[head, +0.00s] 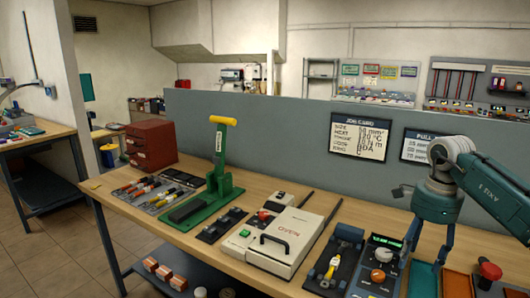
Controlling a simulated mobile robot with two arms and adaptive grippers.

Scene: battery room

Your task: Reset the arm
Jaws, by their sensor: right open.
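A teal tray (422,280) shows behind and between the fingers. My left gripper is not in view.
A green press (207,190) with a yellow handle stands upright. A cream oven box (283,243), dark fixture (334,262), orange tray (456,284) and red-knobbed box (488,272) crowd the bench. A grey partition (280,135) with a job card (359,136) rises behind.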

